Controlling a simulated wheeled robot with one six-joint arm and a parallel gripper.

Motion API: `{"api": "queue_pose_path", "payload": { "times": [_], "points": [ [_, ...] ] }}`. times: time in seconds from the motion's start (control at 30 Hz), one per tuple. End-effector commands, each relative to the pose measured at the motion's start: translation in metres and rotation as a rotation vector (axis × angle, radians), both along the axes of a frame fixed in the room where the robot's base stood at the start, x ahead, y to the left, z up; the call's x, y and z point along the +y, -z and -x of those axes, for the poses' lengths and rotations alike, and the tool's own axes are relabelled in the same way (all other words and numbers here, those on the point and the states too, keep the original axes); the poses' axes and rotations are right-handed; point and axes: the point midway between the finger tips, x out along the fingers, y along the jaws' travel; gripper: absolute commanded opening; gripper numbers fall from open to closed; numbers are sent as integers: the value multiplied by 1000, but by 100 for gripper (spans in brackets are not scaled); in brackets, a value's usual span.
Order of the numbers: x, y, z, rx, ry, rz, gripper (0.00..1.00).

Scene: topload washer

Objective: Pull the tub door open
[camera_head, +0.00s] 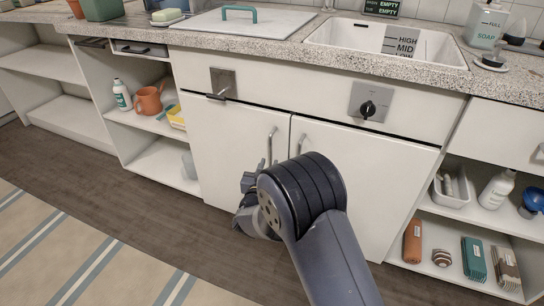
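A flat white lid (215,22) with a teal bar handle (240,11) lies level in the speckled countertop; it looks like the tub door and appears shut. My gripper (249,182) is low in front of the white cabinet doors, well below the lid and apart from it. My arm hides part of the gripper, and its fingers are too small to tell open from shut. I see nothing held in it.
A white sink (388,44) is right of the lid. Bar handles (271,146) stick out from the cabinet doors (232,140). A metal latch (222,84) and a black knob (368,108) are on the front panel. Open shelves flank the cabinet; the floor (130,215) is clear.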

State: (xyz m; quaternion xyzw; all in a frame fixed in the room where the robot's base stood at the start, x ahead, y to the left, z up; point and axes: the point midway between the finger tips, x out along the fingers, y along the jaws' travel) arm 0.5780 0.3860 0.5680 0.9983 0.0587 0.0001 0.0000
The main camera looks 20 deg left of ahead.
Motion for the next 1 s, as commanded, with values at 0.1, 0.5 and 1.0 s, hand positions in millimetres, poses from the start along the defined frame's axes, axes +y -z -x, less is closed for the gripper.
{"api": "queue_pose_path", "payload": {
  "times": [0.1,0.5,1.0],
  "points": [
    [2,5,-25,-2,2,-1,25],
    [7,2,-63,0,-1,1,25],
    [7,2,-63,0,-1,1,6]
  ]
}}
